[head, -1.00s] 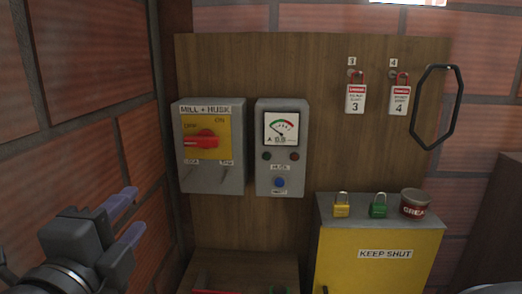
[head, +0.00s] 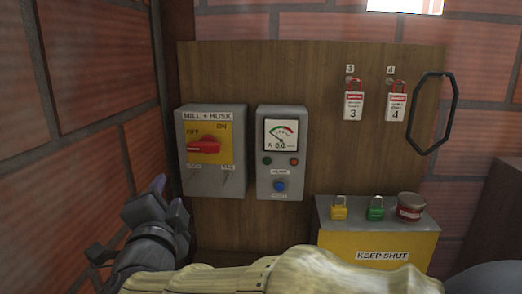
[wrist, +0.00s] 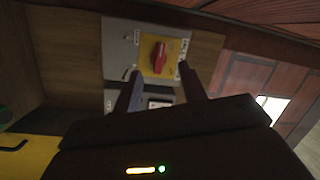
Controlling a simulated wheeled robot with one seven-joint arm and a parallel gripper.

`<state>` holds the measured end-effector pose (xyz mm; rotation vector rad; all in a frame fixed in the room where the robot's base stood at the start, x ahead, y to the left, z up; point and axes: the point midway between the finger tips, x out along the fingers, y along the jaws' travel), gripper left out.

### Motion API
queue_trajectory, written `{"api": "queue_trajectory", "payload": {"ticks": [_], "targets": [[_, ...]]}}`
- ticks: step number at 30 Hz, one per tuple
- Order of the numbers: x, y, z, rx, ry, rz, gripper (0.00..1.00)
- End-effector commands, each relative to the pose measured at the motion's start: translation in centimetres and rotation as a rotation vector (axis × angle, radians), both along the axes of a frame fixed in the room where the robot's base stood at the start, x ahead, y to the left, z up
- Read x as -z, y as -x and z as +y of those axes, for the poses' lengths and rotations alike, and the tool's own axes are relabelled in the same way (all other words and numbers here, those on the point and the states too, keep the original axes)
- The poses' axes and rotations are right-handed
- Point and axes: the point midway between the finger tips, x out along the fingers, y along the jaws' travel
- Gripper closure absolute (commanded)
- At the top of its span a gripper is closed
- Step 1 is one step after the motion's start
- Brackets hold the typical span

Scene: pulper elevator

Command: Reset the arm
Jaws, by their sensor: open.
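My gripper (head: 168,188) is at the lower left of the head view, in front of the brick side wall and left of the mill and husk switch box. In the wrist view its two fingers (wrist: 157,92) are apart with nothing held between them. The grey switch box (head: 228,183) has a yellow plate and a red rotary handle (head: 204,147). The handle also shows beyond the fingertips in the wrist view (wrist: 159,57). My gripper looks clear of the box. My arm crosses the bottom of the head view and hides what lies below.
A grey meter box (head: 280,187) with a blue button is right of the switch box. Red tagged padlocks (head: 353,105) and a black hexagonal ring (head: 418,145) hang on the board. A yellow cabinet (head: 340,246) bears yellow and green padlocks and a tin (head: 411,205).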

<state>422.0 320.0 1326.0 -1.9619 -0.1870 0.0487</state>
Motion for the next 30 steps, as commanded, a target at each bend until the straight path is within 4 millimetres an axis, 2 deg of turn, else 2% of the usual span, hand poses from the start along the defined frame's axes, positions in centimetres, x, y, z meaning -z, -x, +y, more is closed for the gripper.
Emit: {"api": "queue_trajectory", "payload": {"ticks": [3,7,11,14,17,20,24,27,30], "targets": [[2.1,-3.1,-1.8,-0.068,0.178,0.038,0.58],[5.9,-5.5,-4.7,-0.154,0.39,0.125,0.58],[10.7,-6.6,-9.0,-0.236,0.593,0.262,0.58],[14.5,-6.2,-13.3,-0.299,0.735,0.399,0.58],[18.3,-4.6,-18.0,-0.366,0.858,0.558,0.58],[21.5,-1.9,-22.6,-0.434,0.951,0.725,0.58],[24.7,3.0,-28.1,-0.544,1.041,0.948,0.58],[26.0,5.9,-30.7,-0.601,1.073,1.065,0.58],[26.5,7.3,-31.8,-0.63,1.087,1.122,0.58]]}}
